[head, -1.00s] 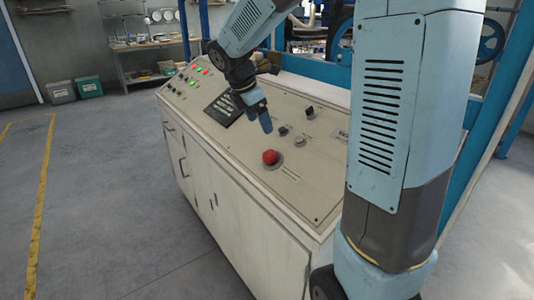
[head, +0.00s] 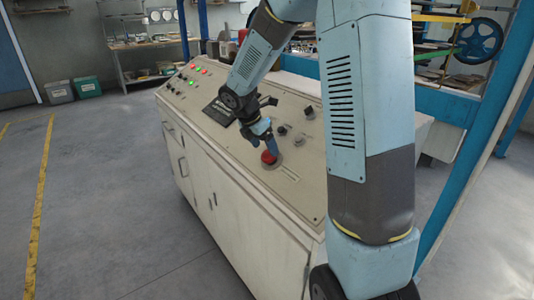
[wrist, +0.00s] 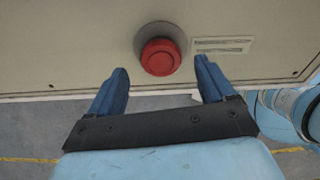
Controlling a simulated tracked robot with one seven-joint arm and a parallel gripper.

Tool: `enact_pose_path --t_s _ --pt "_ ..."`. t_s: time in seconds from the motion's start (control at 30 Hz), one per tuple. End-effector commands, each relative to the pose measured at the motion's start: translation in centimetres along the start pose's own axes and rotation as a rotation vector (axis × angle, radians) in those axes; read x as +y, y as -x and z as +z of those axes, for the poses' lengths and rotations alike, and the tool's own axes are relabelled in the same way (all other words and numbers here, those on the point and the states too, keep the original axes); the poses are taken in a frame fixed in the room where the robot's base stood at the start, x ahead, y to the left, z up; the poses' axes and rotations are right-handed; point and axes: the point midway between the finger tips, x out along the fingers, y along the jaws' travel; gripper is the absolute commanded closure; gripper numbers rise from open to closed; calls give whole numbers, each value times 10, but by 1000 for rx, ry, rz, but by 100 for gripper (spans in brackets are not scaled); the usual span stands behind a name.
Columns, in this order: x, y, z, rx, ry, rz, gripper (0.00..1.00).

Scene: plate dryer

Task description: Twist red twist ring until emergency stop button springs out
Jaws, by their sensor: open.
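The red emergency stop button (head: 268,157) with its red twist ring sits on a round grey base on the sloped top panel of the console. In the wrist view the red twist ring (wrist: 160,57) lies just beyond my fingertips, roughly centred between them. My gripper (wrist: 163,78) is open, with one blue finger on each side and a gap to the ring. In the head view my gripper (head: 266,147) is at the button and hides part of it. I cannot tell from these frames whether a finger touches it.
The beige console (head: 222,200) carries black knobs (head: 282,130), lit indicators (head: 197,71) and a dark label plate (head: 219,110). A labelled plate (wrist: 222,45) lies beside the button. A blue frame (head: 490,140) stands at the right. The floor at left is clear.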

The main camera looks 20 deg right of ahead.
Motion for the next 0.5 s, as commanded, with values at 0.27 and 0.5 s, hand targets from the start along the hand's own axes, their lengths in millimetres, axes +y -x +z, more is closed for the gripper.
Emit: enact_pose_path --t_s 0.27,0.5 --pt "0 -33 0 1 0 -2 17" --pt "0 -38 0 0 -1 1 17"
